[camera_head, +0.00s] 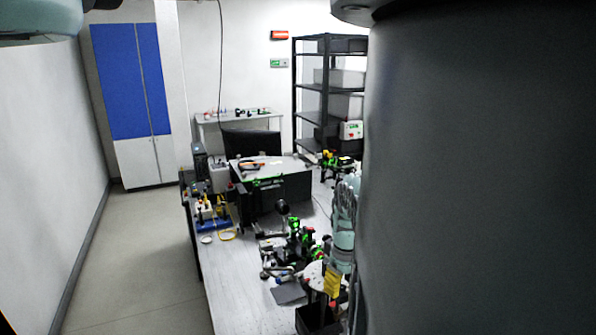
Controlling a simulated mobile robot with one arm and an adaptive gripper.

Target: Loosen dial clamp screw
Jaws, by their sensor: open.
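A pale round disc (313,275) with a red mark stands near the front right of the bench and could be the dial; no clamp screw can be made out at this size. A yellow piece (332,283) stands just right of it. Green and black optical mounts (299,232) stand behind it. My gripper cannot be made out in this view. Pale parts of my arm show at the top left, far from the bench. My dark column hides the bench's right side.
The long grey bench (228,278) is bare at its front left. A grey jointed device (344,200) stands at the column's edge. A blue tray (213,224) and yellow cable lie on the left. Black shelves (313,64) and a blue cabinet (130,80) stand behind. The left floor (135,270) is clear.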

